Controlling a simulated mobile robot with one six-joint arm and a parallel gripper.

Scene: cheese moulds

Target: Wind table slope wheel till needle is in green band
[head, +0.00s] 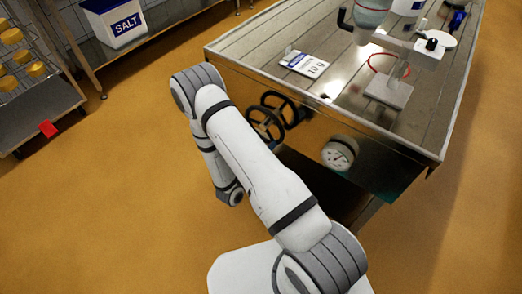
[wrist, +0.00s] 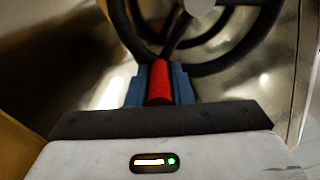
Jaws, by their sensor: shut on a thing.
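A black spoked wheel (head: 264,123) is on the shiny side of the steel table in the head view. A second black ring beside it looks like its reflection, though I cannot be sure. In the wrist view the wheel's dark rim (wrist: 122,27) and spokes fill the top. My gripper (wrist: 161,84) has its blue fingers closed on a red handle (wrist: 159,82) at the wheel's lower rim.
A salt bin (head: 117,23) and a rack of cheeses (head: 35,69) stand at the left.

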